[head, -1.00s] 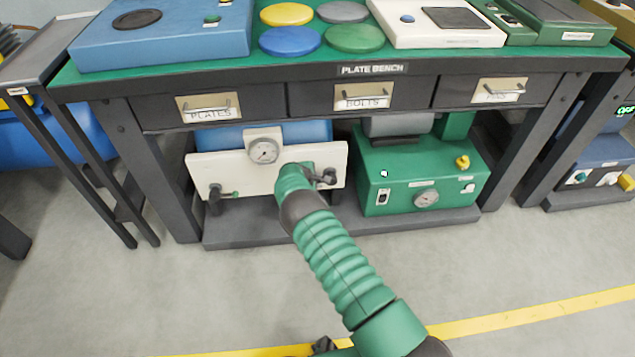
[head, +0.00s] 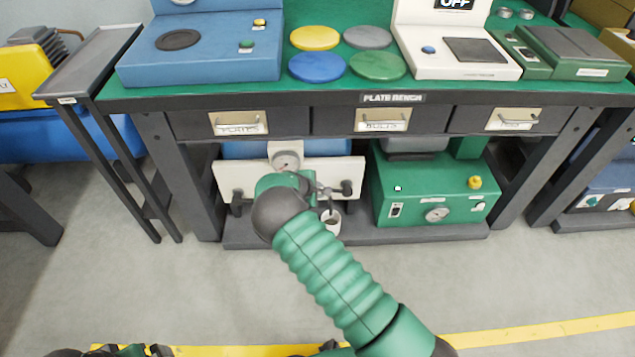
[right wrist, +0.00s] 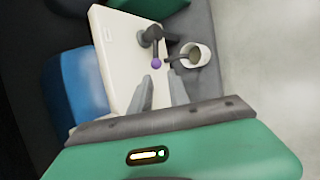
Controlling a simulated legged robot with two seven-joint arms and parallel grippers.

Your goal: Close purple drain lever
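The purple-tipped lever (right wrist: 157,63) sits on a dark valve (right wrist: 150,37) at the white panel (right wrist: 118,58) in the right wrist view. My right gripper (right wrist: 160,78) is open, its two grey fingers apart, with the purple knob just beyond and between the fingertips. Contact is not clear. In the head view my right gripper (head: 322,190) is before the right part of the white panel (head: 232,180), under the bench; the purple knob cannot be made out there. Parts of my left arm show at the bottom left edge, its gripper state unclear.
A white cup (right wrist: 196,55) stands close beside the valve and also shows in the head view (head: 331,224). A gauge (head: 286,160) tops the panel. A green box (head: 430,190) stands to the right on the same low shelf (head: 400,234). The floor in front is clear.

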